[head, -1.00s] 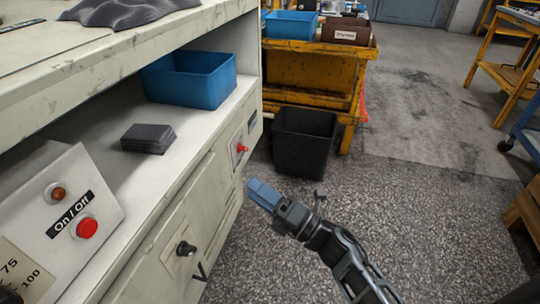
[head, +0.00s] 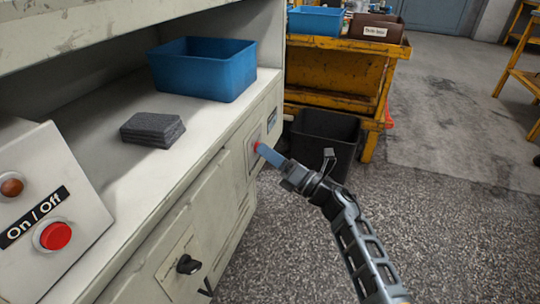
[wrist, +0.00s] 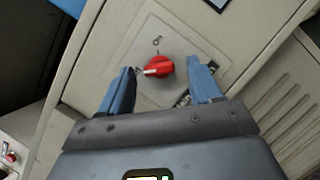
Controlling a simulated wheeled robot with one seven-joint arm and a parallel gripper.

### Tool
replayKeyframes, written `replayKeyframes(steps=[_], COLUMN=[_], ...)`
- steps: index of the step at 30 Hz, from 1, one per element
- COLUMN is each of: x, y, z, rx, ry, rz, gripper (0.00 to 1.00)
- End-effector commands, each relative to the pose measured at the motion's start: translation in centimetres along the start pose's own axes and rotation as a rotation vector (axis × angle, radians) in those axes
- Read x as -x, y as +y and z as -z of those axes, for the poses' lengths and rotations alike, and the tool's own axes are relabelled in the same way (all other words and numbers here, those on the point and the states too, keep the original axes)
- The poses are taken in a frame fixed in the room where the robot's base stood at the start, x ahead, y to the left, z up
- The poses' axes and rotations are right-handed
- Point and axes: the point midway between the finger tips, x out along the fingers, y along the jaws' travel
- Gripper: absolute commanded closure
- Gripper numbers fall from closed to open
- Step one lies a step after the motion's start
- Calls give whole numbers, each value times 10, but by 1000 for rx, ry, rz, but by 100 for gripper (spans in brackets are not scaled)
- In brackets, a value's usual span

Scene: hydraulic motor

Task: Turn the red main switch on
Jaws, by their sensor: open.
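The red main switch (wrist: 159,67) is a rotary knob with a pale pointer mark, on a light plate on the cabinet front. In the wrist view its pointer is turned to the left, and small lettering shows above it and at its lower right. My gripper (wrist: 160,84) is open, with one blue finger on each side of the knob. I cannot tell whether the fingers touch it. In the head view the switch (head: 257,146) is mostly hidden behind the fingertips of my gripper (head: 264,150).
A grey box with a red On/Off button (head: 55,236) stands at the left. A black knob (head: 188,264) sticks out of the cabinet front. A black bin (head: 325,143) and a yellow cart (head: 335,75) stand behind my gripper.

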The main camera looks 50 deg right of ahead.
Motion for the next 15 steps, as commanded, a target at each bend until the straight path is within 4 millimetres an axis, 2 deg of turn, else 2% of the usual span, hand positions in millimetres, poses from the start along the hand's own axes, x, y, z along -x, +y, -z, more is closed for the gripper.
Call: replayKeyframes(steps=[10, 15], x=[-6, -6], y=[0, 0], z=[0, 0], rx=[0, 0], ry=[0, 0], rz=[0, 0], gripper=[36, 52])
